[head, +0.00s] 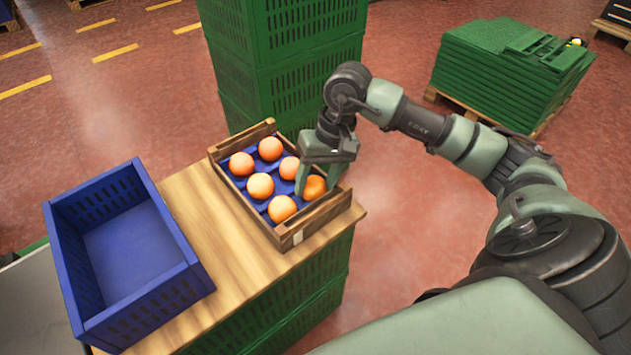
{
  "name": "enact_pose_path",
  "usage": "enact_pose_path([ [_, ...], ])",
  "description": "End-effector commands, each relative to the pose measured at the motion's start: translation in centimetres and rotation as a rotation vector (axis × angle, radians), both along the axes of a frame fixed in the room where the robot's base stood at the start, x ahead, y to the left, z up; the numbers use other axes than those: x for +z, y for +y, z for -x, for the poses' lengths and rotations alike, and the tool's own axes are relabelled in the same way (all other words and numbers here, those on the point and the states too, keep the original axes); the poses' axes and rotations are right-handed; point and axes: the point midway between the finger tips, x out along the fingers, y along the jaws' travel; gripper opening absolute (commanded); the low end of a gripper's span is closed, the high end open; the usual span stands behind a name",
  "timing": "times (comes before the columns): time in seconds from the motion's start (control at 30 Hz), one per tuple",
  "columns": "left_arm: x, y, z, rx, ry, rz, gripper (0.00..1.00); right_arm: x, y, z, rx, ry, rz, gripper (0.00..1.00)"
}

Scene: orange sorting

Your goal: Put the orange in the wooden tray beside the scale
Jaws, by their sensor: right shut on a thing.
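The wooden tray (315,222) stands on the right part of a wooden tabletop. It has a blue insert with several oranges (260,186) in it. My right gripper (317,184) reaches down into the right side of the tray. It is shut on an orange (314,188) at the tray's right side, with one finger on each side of it. I cannot tell whether this orange rests on the insert. My left gripper is not in view. I see nothing that is clearly a scale.
An empty blue crate (130,250) stands on the tabletop (215,235) left of the tray, with a strip of bare wood between. A tall green crate stack (285,60) rises just behind the tray. More stacked green crates (510,70) sit on a pallet at the back right.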

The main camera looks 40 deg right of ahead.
Motion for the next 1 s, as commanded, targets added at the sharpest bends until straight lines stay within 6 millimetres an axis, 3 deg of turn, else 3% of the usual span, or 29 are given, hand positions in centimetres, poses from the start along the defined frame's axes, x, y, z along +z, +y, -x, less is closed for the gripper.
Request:
enact_pose_path([
  [0.3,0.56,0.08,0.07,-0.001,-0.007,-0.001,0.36,-0.06,0.0,-0.01,0.0,-0.001,0.0,0.08],
  [0.33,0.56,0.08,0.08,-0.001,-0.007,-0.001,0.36,-0.06,-0.01,-0.01,0.0,-0.001,0.0,0.57],
  [0.4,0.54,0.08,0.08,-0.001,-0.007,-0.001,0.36,-0.07,0.0,-0.01,0.0,0.0,0.0,0.77],
  [0.73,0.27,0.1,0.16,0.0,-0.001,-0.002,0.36,-0.2,-0.07,0.06,0.0,0.003,0.002,0.76],
  [0.8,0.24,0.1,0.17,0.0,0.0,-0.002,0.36,-0.21,-0.08,0.06,-0.001,0.003,0.002,0.91],
  [1.0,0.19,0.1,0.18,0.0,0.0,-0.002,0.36,-0.22,-0.08,0.07,-0.001,0.003,0.002,0.91],
])
